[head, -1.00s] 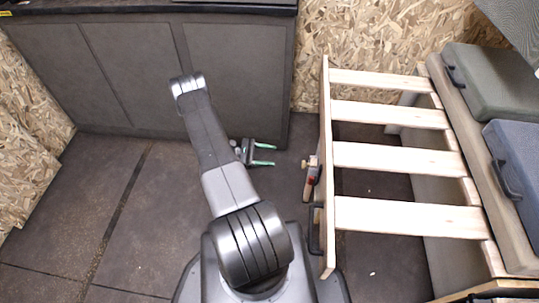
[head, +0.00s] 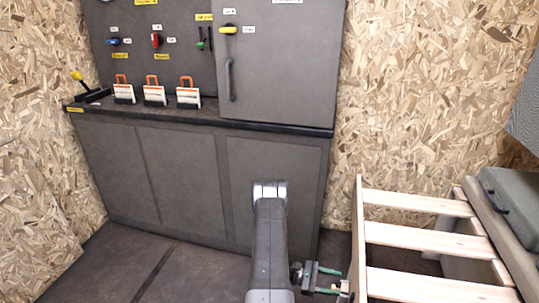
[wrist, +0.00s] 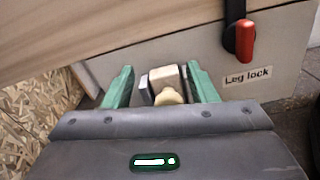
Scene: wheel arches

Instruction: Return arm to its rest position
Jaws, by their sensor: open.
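My gripper (head: 335,282) shows at the lower middle of the head view, its green fingers pointing right toward the slatted wooden frame. In the wrist view my gripper (wrist: 162,85) is open, with one green finger on each side. Between the fingers shows a pale wooden block with a rounded knob (wrist: 168,88) and a grey metal piece beside it. I cannot tell whether the fingers touch it. My arm is bent, with its elbow standing before the grey cabinet.
The slatted wooden frame (head: 430,235) is close to the right of my gripper. A red-handled lever (wrist: 245,40) sits beside a "Leg lock" label (wrist: 249,77). The grey cabinet (head: 185,180) stands behind, with several orange-handled items on its counter. Floor (head: 120,270) is clear at left.

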